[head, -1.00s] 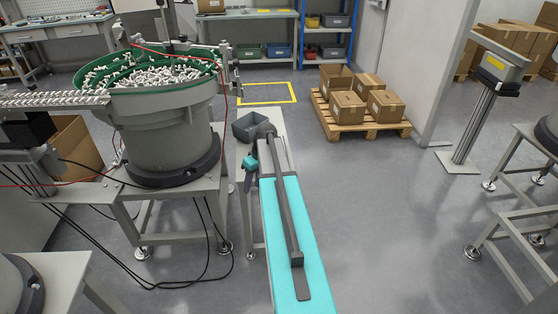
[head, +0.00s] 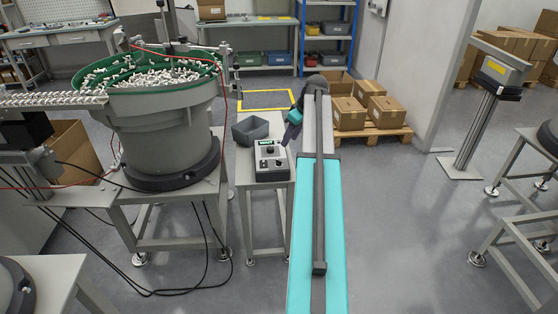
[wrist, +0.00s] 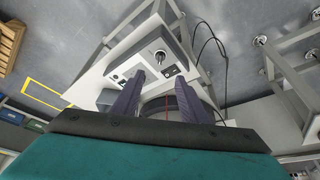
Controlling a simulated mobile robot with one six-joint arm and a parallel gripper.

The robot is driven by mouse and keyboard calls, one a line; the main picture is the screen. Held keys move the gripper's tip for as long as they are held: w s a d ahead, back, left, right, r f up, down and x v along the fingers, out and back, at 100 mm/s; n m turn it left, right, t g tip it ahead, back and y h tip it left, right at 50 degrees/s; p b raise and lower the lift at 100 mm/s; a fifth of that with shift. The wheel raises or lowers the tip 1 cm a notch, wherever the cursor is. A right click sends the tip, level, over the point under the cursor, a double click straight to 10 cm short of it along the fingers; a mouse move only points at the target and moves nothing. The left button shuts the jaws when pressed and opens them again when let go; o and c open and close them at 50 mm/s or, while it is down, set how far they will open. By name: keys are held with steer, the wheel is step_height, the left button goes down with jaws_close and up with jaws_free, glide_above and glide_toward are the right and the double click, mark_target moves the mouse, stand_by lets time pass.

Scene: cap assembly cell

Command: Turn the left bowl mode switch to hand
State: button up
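The light grey control box (head: 271,168) stands on a small stand beside the left bowl feeder (head: 160,120). Its top carries a small dark knob (head: 279,162) and a green-and-white label. In the wrist view the box (wrist: 143,60) lies beyond the fingers, with a dark knob (wrist: 160,57) on its face. I cannot read the knob's position or markings. My gripper (head: 288,141) is above and to the right of the box, apart from it. In the wrist view my gripper (wrist: 158,78) has its two dark fingers spread, with nothing between them.
A grey open bin (head: 250,130) sits behind the control box on the same stand (head: 262,195). Cartons on a pallet (head: 372,130) stand behind my arm. A red cable (head: 238,80) hangs by the bowl.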

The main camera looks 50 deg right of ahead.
mark_target(278, 161)
steer(key=shift+f, duration=0.15)
steer(key=x, duration=1.3)
steer(key=shift+w+f+p, duration=0.1)
steer(key=shift+f+p, duration=0.2)
steer(key=shift+p, duration=0.1)
steer(key=c, duration=1)
steer(key=shift+a, duration=0.35)
jaws_close()
steer(key=shift+d, duration=0.2)
